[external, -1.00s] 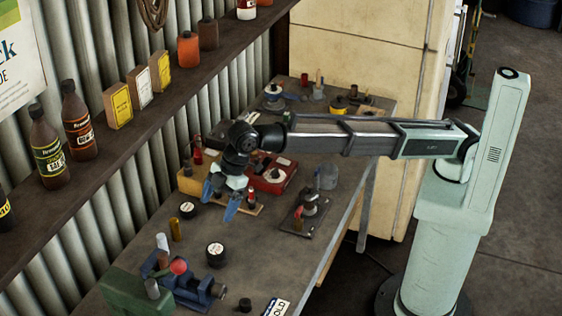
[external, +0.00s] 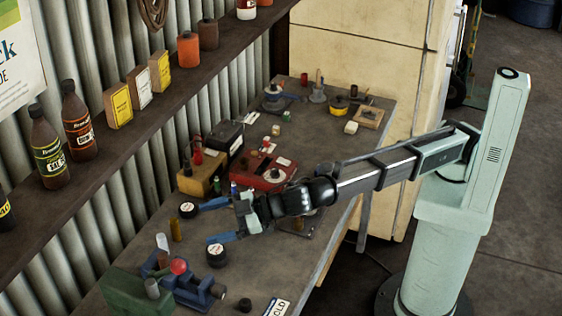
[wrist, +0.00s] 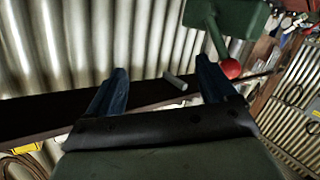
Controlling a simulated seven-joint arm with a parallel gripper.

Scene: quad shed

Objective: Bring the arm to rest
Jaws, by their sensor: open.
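My gripper (external: 213,221) is open, with its two blue fingers spread apart. In the external view it is held over the middle of the workbench (external: 255,265), pointing left toward the corrugated wall. Its fingertips appear close to two round dark tins with white lids, the upper tin (external: 188,210) and the lower tin (external: 216,255); I cannot tell whether they touch. In the wrist view the fingers (wrist: 160,70) are empty. My arm reaches left from its pale green base and hides part of a small stand on the bench.
A red box (external: 262,172), a yellow box (external: 200,180) and a black battery-like box (external: 225,137) stand behind the gripper. A shelf with bottles (external: 47,148) runs along the wall.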

